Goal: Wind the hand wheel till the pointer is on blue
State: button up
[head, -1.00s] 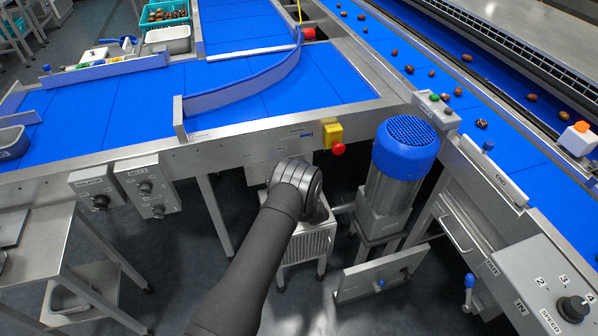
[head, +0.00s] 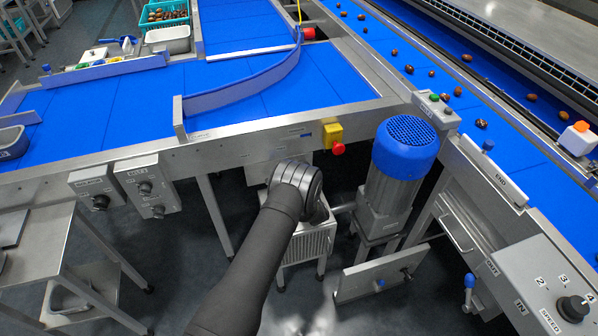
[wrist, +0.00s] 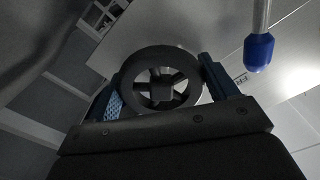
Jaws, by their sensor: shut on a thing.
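The dark hand wheel (wrist: 157,55) with spokes and a square hub shows in the middle of the wrist view. My gripper (wrist: 163,82) has its two blue fingers on opposite sides of the wheel's rim and is shut on it. In the head view my dark arm reaches down in front of the conveyor frame and hides the gripper and the wheel. The pointer and any blue mark for it cannot be made out in either view.
A blue-tipped steel lever (wrist: 258,52) hangs close to the wheel's right in the wrist view. In the head view a blue-topped motor (head: 405,145) stands right of my arm. A red stop button (head: 338,148) is on the frame above.

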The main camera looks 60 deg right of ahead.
jog(key=o, duration=1)
jog(key=shift+c, duration=0.2)
jog(key=v, duration=1.7)
jog(key=shift+s+a+r, duration=0.1)
jog(key=shift+s+a, duration=0.05)
